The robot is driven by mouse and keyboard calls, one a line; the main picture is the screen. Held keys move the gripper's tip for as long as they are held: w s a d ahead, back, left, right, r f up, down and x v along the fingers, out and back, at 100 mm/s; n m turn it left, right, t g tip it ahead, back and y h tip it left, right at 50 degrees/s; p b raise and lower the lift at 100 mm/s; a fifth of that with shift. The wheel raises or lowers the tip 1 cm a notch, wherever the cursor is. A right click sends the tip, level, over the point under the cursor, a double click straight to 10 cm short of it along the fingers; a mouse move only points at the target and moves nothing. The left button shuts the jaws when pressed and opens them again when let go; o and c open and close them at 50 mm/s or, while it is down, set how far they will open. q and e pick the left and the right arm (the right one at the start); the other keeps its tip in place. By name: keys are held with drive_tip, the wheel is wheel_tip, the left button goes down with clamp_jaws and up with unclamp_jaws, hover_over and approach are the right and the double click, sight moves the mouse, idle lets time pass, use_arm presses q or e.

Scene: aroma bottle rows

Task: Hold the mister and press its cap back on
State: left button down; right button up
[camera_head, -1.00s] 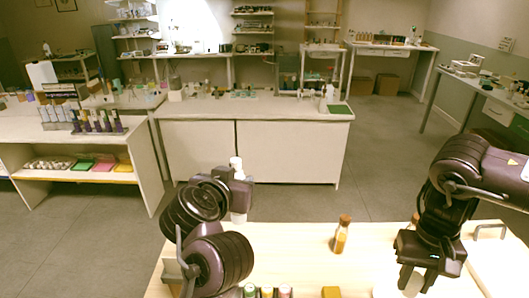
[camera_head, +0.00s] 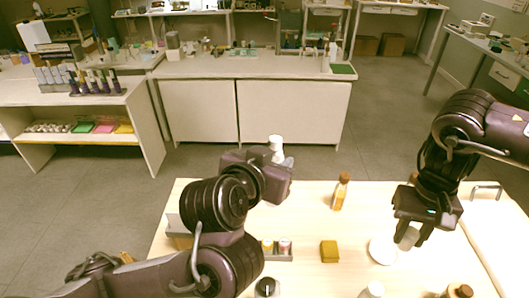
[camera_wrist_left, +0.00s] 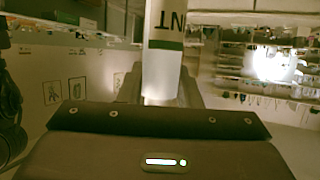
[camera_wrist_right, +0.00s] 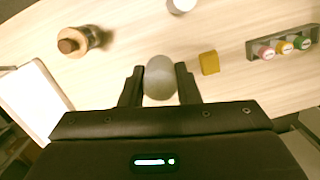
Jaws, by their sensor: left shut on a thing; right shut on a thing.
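The mister is a white bottle (camera_head: 276,146) held in my left gripper (camera_head: 284,164) near the far edge of the table in the head view. Its white body with a green band and dark letters shows in the left wrist view (camera_wrist_left: 164,40), between the fingers. My right gripper (camera_head: 412,232) is shut on a rounded grey, translucent cap (camera_head: 409,238); the cap also sits between the fingers in the right wrist view (camera_wrist_right: 159,80). The cap and the mister are well apart. The mister's lower part is mostly hidden by my left gripper.
An amber bottle with a cork (camera_head: 340,194) stands between the grippers. A yellow block (camera_head: 329,251), a white round item (camera_head: 381,251) and a grey holder with small coloured-top bottles (camera_head: 281,256) are nearer. A white tray (camera_head: 492,215) lies at the right.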

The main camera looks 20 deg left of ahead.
use_arm(q)
drive_tip(key=shift+m+h, duration=0.6)
drive_tip(key=shift+s+d, duration=0.45)
drive_tip(key=shift+d, duration=0.35)
drive_tip(key=shift+s+d, duration=0.45)
drive_tip(key=shift+d, duration=0.3)
drive_tip(key=shift+s+d, duration=0.45)
drive_tip(key=shift+d, duration=0.35)
use_arm(e)
drive_tip(key=s+a+r+m+t, duration=0.1)
drive_tip(key=a+r+m+t, duration=0.1)
drive_tip(key=a+r+m, duration=2.2)
drive_tip(key=m, duration=0.6)
drive_tip(key=shift+s+r+y, duration=0.35)
drive_tip(key=shift+y, duration=0.05)
drive_tip(key=shift+f, duration=0.1)
drive_tip(key=shift+f, duration=1.95)
